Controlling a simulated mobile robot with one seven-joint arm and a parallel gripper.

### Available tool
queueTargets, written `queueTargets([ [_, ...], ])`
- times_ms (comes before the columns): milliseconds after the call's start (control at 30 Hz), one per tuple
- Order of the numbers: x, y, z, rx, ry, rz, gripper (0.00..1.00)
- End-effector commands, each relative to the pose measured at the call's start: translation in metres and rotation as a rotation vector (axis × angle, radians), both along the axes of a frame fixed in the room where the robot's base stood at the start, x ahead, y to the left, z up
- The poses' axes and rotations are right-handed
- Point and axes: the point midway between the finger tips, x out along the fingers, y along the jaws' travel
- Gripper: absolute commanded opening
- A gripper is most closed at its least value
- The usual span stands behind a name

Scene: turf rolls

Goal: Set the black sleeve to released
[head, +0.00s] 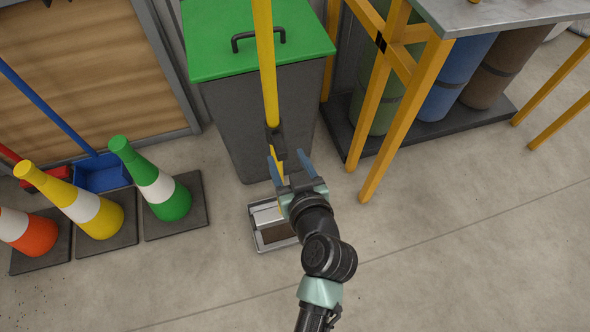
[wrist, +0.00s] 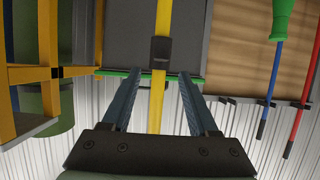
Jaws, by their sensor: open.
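The black sleeve (head: 273,141) sits around a yellow pole (head: 266,70) that stands upright in front of a grey bin. The sleeve also shows in the wrist view (wrist: 160,50), just beyond my fingertips. My gripper (head: 289,162) is open, with its blue-grey fingers pointing toward the pole. In the wrist view my gripper (wrist: 161,77) has one finger on each side of the yellow pole (wrist: 157,104), with gaps on both sides. Nothing is held. The pole's lower end is hidden behind my gripper in the head view.
The grey bin (head: 265,118) has a green lid (head: 215,50) and stands close behind the pole. A metal tray (head: 257,240) lies on the floor below my gripper. Traffic cones (head: 165,194) stand left; a yellow-framed rack (head: 405,105) stands right. Floor at lower right is clear.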

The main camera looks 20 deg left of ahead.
Motion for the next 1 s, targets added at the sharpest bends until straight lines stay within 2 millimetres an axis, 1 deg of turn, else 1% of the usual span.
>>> queueTargets([
  [33, -0.010, -0.006, 0.006, 0.000, 0.002, -0.002, 0.60],
  [100, -0.020, -0.013, 0.011, 0.001, 0.002, -0.002, 0.60],
  [200, -0.032, -0.021, 0.017, 0.000, 0.001, 0.000, 0.60],
  [333, -0.041, -0.028, 0.021, -0.001, -0.002, -0.001, 0.60],
  [500, -0.045, -0.030, 0.022, 0.001, -0.001, 0.001, 0.60],
  [1000, -0.043, -0.030, 0.023, 0.001, -0.003, 0.000, 0.60],
])
